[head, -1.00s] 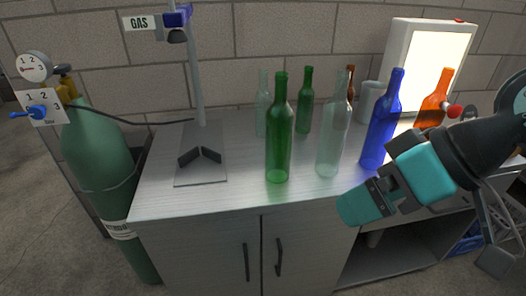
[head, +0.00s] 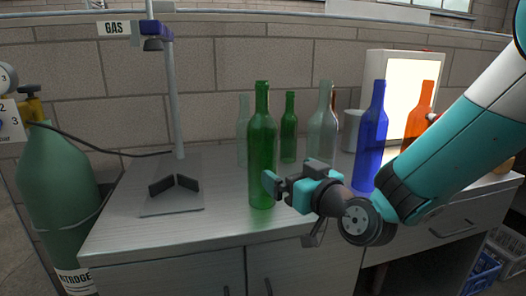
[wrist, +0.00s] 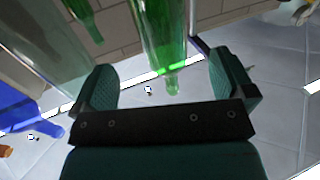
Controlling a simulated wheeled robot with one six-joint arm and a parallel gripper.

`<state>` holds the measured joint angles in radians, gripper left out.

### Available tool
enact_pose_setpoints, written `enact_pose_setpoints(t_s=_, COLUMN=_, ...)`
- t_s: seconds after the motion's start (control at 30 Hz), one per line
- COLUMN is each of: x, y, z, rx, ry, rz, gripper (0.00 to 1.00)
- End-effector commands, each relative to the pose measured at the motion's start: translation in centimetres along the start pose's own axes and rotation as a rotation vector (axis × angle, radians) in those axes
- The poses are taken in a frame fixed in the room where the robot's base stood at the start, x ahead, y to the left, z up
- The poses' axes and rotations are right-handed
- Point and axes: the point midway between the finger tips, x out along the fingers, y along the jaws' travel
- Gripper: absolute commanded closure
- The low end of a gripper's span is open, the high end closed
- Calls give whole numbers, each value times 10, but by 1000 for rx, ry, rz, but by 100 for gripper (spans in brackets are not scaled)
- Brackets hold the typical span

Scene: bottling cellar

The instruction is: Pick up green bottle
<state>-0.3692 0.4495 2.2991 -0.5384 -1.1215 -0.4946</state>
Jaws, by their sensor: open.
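The nearer green bottle (head: 261,135) stands upright near the front of the bench. My gripper (head: 273,186) is beside its lower right side in the head view, and one fingertip overlaps the bottle's edge there. In the wrist view the green bottle (wrist: 160,40) appears neck-down between the two open fingers of my gripper (wrist: 165,88). I cannot tell whether the fingers touch it. A second green bottle (head: 288,128) stands farther back; it also shows at the upper left of the wrist view (wrist: 84,18).
A clear bottle (head: 319,125) and a blue bottle (head: 371,135) stand close on the right, with an orange bottle (head: 417,115) beyond. A pale bottle (head: 243,130) is behind. A stand (head: 172,105) is on the left. The bench front (head: 150,238) is clear.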

Motion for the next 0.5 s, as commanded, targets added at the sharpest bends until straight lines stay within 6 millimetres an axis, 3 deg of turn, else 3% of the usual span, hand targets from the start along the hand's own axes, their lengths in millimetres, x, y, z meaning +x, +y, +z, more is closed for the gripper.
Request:
enact_pose_setpoints(t_s=0.2, x=43, y=-1, z=-2, rx=0, ry=-1, rz=-2, gripper=0)
enact_pose_setpoints(t_s=0.5, x=68, y=-1, z=4, rx=2, ry=-1, rz=-2, gripper=0)
